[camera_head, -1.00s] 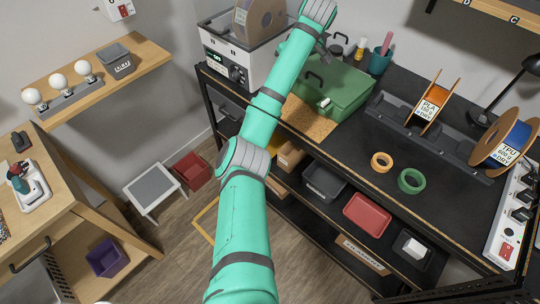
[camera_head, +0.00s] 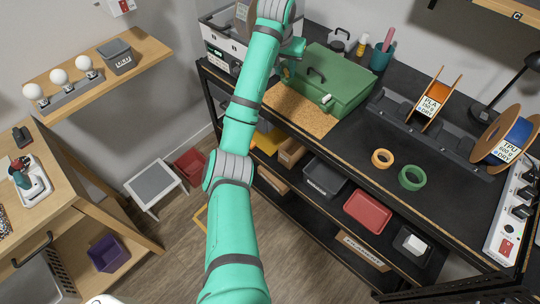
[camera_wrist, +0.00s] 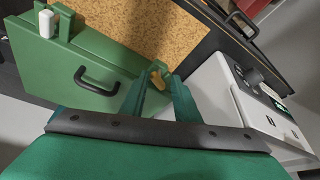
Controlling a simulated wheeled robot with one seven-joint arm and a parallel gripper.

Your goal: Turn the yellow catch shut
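The green case (camera_head: 345,90) lies on the dark workbench beside a cork mat, and its lid looks shut. It fills the left of the wrist view (camera_wrist: 60,75), with a black handle on its near face. The yellow catch (camera_wrist: 157,77) is at the case's right end in the wrist view; my arm hides it in the head view. A white catch (camera_wrist: 47,24) is at the other end (camera_head: 326,100). My gripper (camera_wrist: 158,84) is open, its two teal fingers on either side of the yellow catch. I cannot tell if they touch it. The gripper (camera_head: 291,52) is at the case's left end.
A white-and-black machine (camera_head: 222,45) stands close left of the case and also shows in the wrist view (camera_wrist: 245,105). The cork mat (camera_head: 300,109) in front is bare. A teal cup (camera_head: 380,60) and small bottles stand behind. Tape rolls (camera_head: 411,178) and spools are to the right.

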